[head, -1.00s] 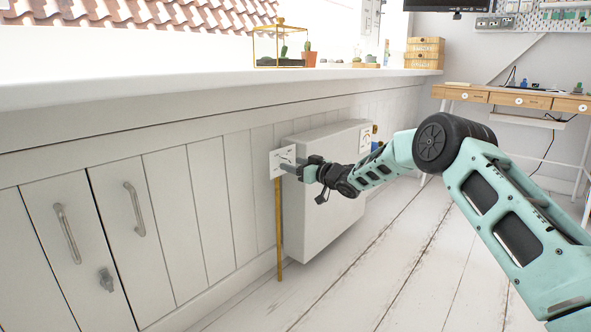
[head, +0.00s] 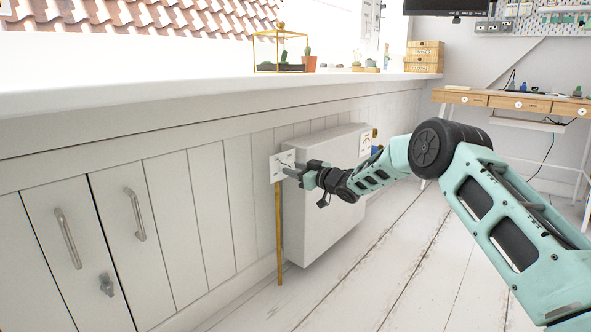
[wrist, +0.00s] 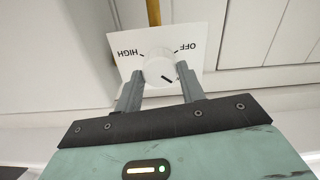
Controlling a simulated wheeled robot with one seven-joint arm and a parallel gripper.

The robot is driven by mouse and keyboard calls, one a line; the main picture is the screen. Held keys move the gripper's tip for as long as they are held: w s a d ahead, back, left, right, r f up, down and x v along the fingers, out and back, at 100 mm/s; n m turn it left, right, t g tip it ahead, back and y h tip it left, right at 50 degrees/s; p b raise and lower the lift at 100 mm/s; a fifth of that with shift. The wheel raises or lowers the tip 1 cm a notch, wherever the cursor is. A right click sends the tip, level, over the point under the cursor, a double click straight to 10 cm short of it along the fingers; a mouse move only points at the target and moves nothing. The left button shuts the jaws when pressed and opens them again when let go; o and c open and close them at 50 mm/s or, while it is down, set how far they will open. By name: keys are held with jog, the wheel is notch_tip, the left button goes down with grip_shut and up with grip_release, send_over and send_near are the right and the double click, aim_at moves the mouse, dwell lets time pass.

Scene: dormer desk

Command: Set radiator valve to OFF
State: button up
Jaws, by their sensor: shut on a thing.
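The radiator valve is a round white knob (wrist: 159,68) with a dark pointer line, in the wrist view. It sits on a white plate (wrist: 129,30) marked HIGH on the left and OFF on the right, which appears upside down. The pointer line lies toward the lower right, on the same side as OFF but not at that label. My gripper (wrist: 158,86) is shut on the knob, one finger on each side. In the head view my gripper (head: 292,173) reaches the plate (head: 276,162) from the right and hides the knob.
The white radiator (head: 325,225) stands right behind my gripper, with a copper pipe (head: 278,235) below the plate. Cabinet doors with handles (head: 134,213) are at the left. A white ledge (head: 150,105) runs above. The plank floor (head: 370,270) is clear.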

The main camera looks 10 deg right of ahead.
jog(key=n, duration=0.3)
jog(key=shift+n+p, duration=0.3)
jog(key=shift+p, duration=0.1)
jog(key=shift+f+n+b, duration=0.1)
jog(key=shift+n+b, duration=0.6)
jog(key=shift+n, duration=4.8)
jog(key=o, duration=1)
jog(key=shift+s+d+r+p, duration=0.2)
jog(key=shift+s+d+p, duration=0.1)
jog(key=shift+s+d, duration=0.1)
jog(key=p+v, duration=0.6)
jog(key=v, duration=1)
jog(key=shift+s+f, duration=0.1)
jog(key=shift+s, duration=0.1)
